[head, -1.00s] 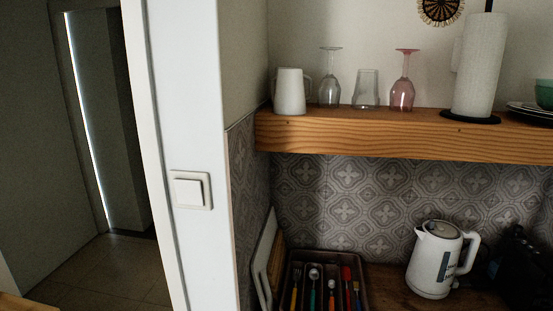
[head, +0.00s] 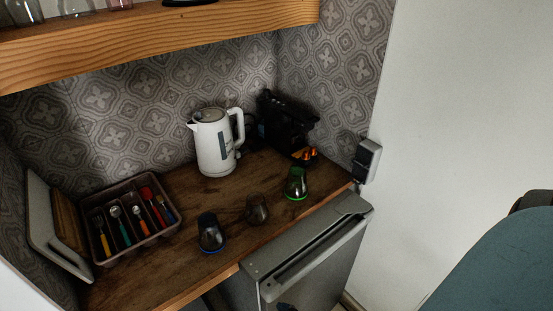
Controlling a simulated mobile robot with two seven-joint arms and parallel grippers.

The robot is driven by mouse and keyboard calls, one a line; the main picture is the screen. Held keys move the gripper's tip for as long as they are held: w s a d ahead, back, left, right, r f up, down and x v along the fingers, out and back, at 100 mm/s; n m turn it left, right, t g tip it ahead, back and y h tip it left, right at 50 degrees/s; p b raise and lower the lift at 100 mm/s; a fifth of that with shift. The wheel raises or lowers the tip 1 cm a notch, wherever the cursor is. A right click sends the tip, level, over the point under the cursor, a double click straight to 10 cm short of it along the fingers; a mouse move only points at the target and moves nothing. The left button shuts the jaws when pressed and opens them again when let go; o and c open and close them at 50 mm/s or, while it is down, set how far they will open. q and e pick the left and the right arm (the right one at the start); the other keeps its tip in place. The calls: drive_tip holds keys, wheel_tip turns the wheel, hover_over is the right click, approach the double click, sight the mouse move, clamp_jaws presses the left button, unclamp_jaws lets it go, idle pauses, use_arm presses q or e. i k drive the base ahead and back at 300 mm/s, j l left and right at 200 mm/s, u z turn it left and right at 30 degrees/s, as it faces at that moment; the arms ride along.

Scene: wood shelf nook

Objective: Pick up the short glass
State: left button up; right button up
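On the wooden shelf at the upper left, the lower part of a short clear glass (head: 75,8) shows; its top is cut off by the picture edge. On the counter stand three short dark glasses or cups: one with a blue base (head: 211,233), a brownish one (head: 257,209) and a green one (head: 296,183). They stand apart in a slanting row near the front edge. Neither of my grippers can be made out in the head view.
A white kettle (head: 214,145) and a black coffee machine (head: 287,122) stand at the back. A cutlery tray (head: 113,253) and leaning boards (head: 48,235) are at left. The shelf (head: 150,45) overhangs the counter. A small fridge (head: 310,258) is below; a teal rounded object (head: 500,265) is at right.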

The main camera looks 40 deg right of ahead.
sight(257, 213)
drive_tip(key=z, duration=1)
